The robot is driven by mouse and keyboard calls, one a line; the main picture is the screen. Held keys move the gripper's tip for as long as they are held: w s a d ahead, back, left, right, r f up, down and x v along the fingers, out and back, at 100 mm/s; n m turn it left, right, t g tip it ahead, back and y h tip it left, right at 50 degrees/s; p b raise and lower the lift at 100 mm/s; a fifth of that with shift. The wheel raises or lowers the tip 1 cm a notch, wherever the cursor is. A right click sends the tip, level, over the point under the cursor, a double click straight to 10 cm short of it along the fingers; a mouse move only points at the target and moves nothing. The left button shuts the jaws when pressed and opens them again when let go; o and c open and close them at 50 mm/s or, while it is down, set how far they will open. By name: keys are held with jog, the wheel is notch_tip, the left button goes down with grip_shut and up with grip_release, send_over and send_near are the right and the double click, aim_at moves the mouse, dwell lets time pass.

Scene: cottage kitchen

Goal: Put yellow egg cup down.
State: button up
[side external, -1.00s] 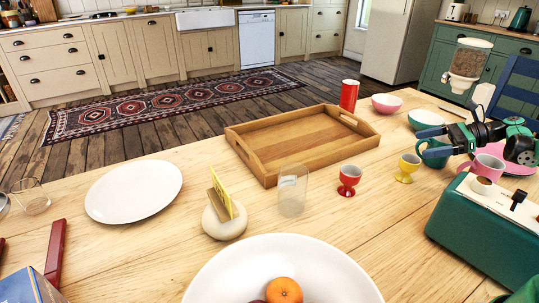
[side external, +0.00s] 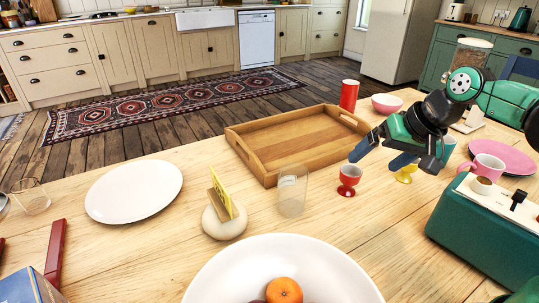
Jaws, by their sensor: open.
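The yellow egg cup (side external: 404,177) stands on the wooden table, right of the red egg cup (side external: 348,179). Its upper part is hidden behind my gripper; only its foot and lower part show. My gripper (side external: 382,158) is open, with its blue-grey fingers pointing down and left. One fingertip is near the top of the red egg cup in the picture, the other in front of the yellow one. I see nothing between the fingers. Whether a finger touches either cup, I cannot tell.
A wooden tray (side external: 258,142) lies behind the red egg cup, with a glass (side external: 292,190) in front. A pink mug (side external: 487,168), a pink plate (side external: 519,160) and a green toaster (side external: 485,235) crowd the right. The table front of the egg cups is clear.

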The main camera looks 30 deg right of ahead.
jog(key=n, duration=0.1)
jog(key=s+a+n, duration=0.1)
jog(key=n+t, duration=0.1)
jog(key=n, duration=0.1)
jog(key=shift+s+a+f+h, duration=0.25)
jog(key=shift+s+a+h, duration=0.1)
jog(key=shift+s+h, duration=0.05)
jog(key=shift+o, duration=0.4)
jog(key=shift+s+a+f+n, duration=0.1)
jog(key=shift+s+a+n, duration=0.05)
jog(key=shift+n, duration=0.55)
jog(key=m+g, duration=0.2)
jog(key=m, duration=3.1)
send_over(407, 169)
jog(key=d, duration=0.2)
jog(key=shift+y, duration=0.4)
jog(key=f, duration=0.6)
jog(key=shift+s+f, duration=0.25)
jog(key=shift+f, duration=0.15)
jog(key=shift+d+f+m, duration=0.2)
jog(key=shift+f+m, duration=0.05)
jog(key=shift+m, duration=0.15)
jog(key=shift+x, duration=2.65)
